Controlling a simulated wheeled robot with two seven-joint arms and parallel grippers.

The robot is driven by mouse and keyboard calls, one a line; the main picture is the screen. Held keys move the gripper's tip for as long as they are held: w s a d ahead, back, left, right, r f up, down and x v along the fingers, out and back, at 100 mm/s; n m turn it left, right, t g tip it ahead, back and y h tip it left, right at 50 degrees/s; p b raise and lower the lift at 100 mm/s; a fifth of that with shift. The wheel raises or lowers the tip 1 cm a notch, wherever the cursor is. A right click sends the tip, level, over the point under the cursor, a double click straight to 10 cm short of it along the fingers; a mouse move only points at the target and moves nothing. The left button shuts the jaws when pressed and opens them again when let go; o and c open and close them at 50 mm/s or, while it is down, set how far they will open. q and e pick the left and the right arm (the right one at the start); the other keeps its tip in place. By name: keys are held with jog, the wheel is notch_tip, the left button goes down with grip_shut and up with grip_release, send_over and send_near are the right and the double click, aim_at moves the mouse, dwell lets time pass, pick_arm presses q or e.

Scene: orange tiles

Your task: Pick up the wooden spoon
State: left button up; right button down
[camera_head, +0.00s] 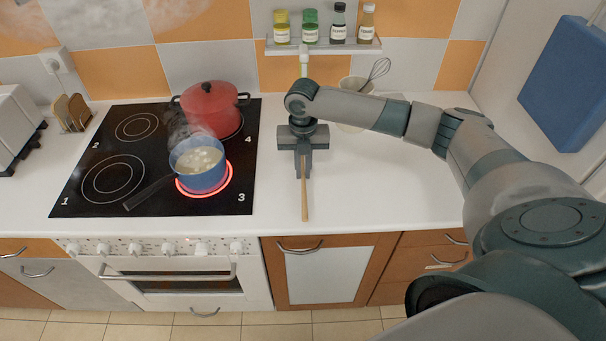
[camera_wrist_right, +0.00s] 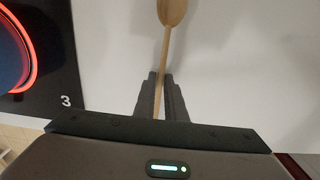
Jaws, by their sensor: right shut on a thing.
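The wooden spoon (camera_head: 304,200) is a thin light-brown stick in the head view, with its handle pointing to the counter's front edge. In the right wrist view the spoon's bowl (camera_wrist_right: 172,11) is at the top edge, and its handle runs down between the fingers. My right gripper (camera_head: 303,165) is shut on the handle. The fingers also show in the wrist view (camera_wrist_right: 161,95). In the head view the gripper hides the bowl end. I cannot tell whether the spoon touches the counter. My left gripper is not in view.
Left of the gripper is a black stove (camera_head: 95,150) with a blue pan (camera_head: 205,181) on a glowing burner and a red pot (camera_head: 212,105) behind. A bowl with a whisk (camera_head: 375,73) stands behind my forearm. The white counter (camera_head: 390,200) is clear in front.

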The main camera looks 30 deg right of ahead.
aim_at(303, 173)
jog(key=shift+r+b, duration=0.55)
jog(key=shift+r, duration=0.2)
notch_tip(303, 173, up, 2)
jog(key=shift+r+b, duration=0.25)
jog(key=shift+b, duration=0.4)
jog(key=s+d+r+b, duration=0.3)
jog(key=s+d+r, duration=0.2)
jog(key=s, duration=0.5)
jog(key=shift+s+d+r, duration=0.2)
jog(key=shift+r, duration=0.8)
